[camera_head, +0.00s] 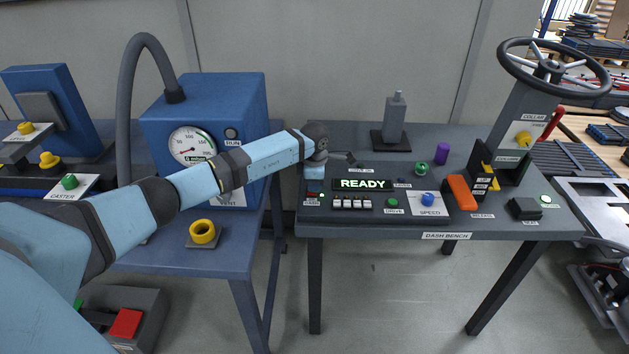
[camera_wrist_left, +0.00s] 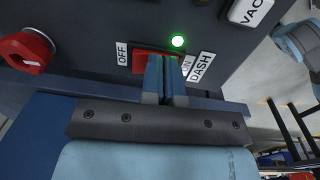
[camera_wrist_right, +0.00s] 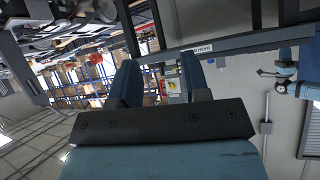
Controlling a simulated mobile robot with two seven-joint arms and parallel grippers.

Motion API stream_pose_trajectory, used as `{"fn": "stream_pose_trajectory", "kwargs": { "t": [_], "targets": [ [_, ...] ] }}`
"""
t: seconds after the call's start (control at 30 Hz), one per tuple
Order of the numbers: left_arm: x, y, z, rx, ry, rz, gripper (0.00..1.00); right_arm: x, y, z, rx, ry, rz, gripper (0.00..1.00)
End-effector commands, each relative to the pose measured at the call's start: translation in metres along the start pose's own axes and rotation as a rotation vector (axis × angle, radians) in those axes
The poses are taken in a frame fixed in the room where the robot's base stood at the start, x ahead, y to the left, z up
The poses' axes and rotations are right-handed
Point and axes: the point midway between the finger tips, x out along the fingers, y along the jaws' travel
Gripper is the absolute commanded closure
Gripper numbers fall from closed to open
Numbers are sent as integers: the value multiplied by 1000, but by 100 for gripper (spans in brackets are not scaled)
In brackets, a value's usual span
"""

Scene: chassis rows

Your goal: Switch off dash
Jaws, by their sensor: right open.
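The dash switch is a red rocker (camera_wrist_left: 150,62) between an OFF label on the left and an ON label on the right, beside a DASH label (camera_wrist_left: 201,67). A green lamp (camera_wrist_left: 178,41) beside it is lit. My left gripper (camera_wrist_left: 168,62) has its fingers together over the rocker's ON side, hiding part of it; I cannot tell whether they touch. In the head view, my left gripper (camera_head: 314,172) points down at the panel's left end. The display (camera_head: 363,184) glows READY. My right gripper (camera_wrist_right: 160,80) is open and empty, away from the bench.
The dash bench (camera_head: 440,236) also carries white keys (camera_head: 352,203), a blue speed knob (camera_head: 428,199), an orange block (camera_head: 461,192) and a steering wheel (camera_head: 553,67). A blue gauge box (camera_head: 240,100) stands left. A red knob (camera_wrist_left: 25,52) shows in the left wrist view.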

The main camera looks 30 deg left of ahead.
Motion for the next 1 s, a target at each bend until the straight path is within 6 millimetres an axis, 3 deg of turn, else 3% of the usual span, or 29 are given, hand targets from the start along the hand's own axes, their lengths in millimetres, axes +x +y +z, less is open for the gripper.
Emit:
{"fn": "stream_pose_trajectory", "kwargs": {
  "t": [0.33, 0.53, 0.77, 1.0],
  "targets": [
    [-3, 1, -1, -1, 0, 1, 100, 1, 2, 2, 2, -3, 2, 57],
    [-50, 7, -11, -7, 2, 4, 100, -12, 2, -14, -19, 4, 9, 57],
    [-96, 3, -10, -4, -1, 5, 100, -9, 6, 6, -29, -11, 10, 57],
    [-131, 1, -10, -4, 0, 3, 100, -7, 2, 3, -20, -10, 5, 57]
  ]
}}
